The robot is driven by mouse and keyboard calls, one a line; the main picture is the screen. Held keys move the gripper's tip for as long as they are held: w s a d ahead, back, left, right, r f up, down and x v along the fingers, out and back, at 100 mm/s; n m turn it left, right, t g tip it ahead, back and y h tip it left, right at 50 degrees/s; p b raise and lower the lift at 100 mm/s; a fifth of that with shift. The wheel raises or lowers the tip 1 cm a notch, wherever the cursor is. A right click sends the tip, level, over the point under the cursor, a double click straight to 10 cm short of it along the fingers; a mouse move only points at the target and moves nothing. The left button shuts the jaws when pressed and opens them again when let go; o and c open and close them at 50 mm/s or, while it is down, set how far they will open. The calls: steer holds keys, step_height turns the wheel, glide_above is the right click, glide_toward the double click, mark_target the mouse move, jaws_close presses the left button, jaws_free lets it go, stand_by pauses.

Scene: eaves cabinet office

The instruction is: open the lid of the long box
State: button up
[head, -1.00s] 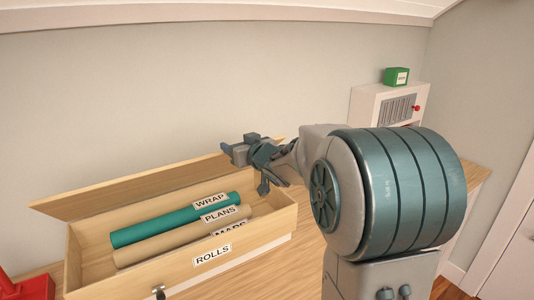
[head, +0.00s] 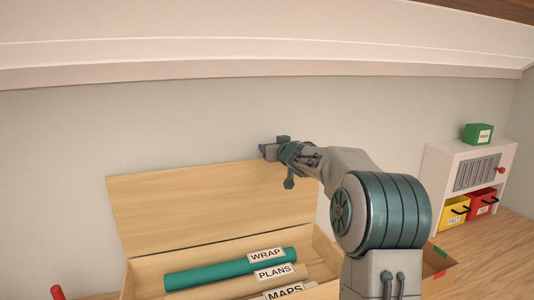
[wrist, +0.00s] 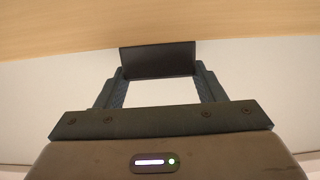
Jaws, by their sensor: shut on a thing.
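The long box (head: 140,285) stands open at the bottom of the head view, its front wall out of view. Its light wood lid (head: 200,208) is raised at the back, showing a broad face before the wall. My gripper (head: 268,152) is at the lid's upper edge, near its right end. In the wrist view, my gripper (wrist: 158,75) is shut on a dark block (wrist: 157,58) against the wooden lid (wrist: 160,25). The block looks like part of the lid's edge, but its attachment is hidden.
Rolls labelled WRAP (head: 225,270), PLANS (head: 240,277) and MAPS (head: 285,293) lie inside the box. A white cabinet (head: 440,165) with a green box (head: 478,134) on top and yellow (head: 453,213) and red (head: 482,203) bins stands at right. A sloped ceiling edge (head: 250,60) is above.

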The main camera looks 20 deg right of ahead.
steer(key=shift+w+r, duration=0.25)
steer(key=shift+w, duration=0.3)
steer(key=o, duration=1.4)
steer(key=shift+f, duration=0.1)
steer(key=shift+s, duration=0.1)
steer(key=shift+s, duration=0.25)
steer(key=s+r, duration=0.2)
steer(key=s, duration=1.1)
steer(key=shift+d+b, duration=0.35)
steer(key=shift+b, duration=0.1)
